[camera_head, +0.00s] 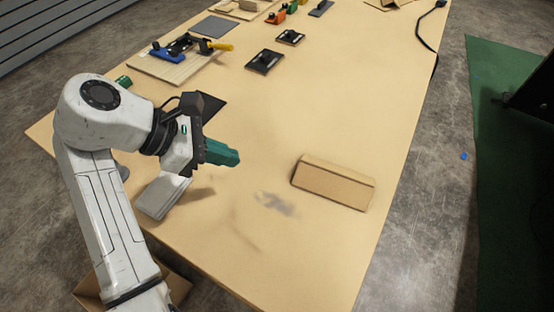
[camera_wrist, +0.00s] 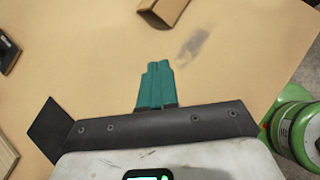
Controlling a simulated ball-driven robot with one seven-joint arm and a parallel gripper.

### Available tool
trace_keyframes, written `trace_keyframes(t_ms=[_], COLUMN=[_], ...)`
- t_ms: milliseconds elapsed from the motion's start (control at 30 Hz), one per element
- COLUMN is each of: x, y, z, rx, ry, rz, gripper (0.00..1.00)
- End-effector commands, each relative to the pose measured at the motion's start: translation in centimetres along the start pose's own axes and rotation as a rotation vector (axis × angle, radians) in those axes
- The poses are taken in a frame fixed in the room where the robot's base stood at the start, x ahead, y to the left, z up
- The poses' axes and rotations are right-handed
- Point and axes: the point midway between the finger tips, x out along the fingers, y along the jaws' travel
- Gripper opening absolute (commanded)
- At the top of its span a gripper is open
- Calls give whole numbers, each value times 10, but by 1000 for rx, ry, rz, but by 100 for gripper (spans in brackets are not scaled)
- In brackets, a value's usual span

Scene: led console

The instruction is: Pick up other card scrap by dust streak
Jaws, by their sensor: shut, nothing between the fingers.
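A folded tan card scrap (camera_head: 335,182) lies on the table, right of a grey dust streak (camera_head: 278,204). In the wrist view part of the card scrap (camera_wrist: 165,8) shows at the top edge, cut off by the frame. The dust streak (camera_wrist: 193,43) is below and right of it there. My gripper (camera_head: 238,158) has teal fingers, closed together and empty, above the table to the left of the card and streak. The fingers also show in the wrist view (camera_wrist: 157,66), apart from the card.
A pale grey block (camera_head: 163,196) lies near the table's left edge, below my gripper. A dark flat sheet (camera_head: 209,106) lies behind my wrist. Dark square pieces (camera_head: 264,61), a wooden board (camera_head: 165,70) with tools and other items are farther back. The tabletop around the streak is clear.

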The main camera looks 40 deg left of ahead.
Motion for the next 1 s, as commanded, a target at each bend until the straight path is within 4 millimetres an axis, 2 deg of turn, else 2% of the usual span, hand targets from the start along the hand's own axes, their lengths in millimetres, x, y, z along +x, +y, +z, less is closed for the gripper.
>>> trace_keyframes(t_ms=[167,633,800,1000], x=[18,104,119,128], y=[0,-1,0,0], z=[-1,0,20,27], rx=[3,0,3,1], ry=[-2,0,1,0], rz=[-2,-3,-2,-1], gripper=[0,0,0,0])
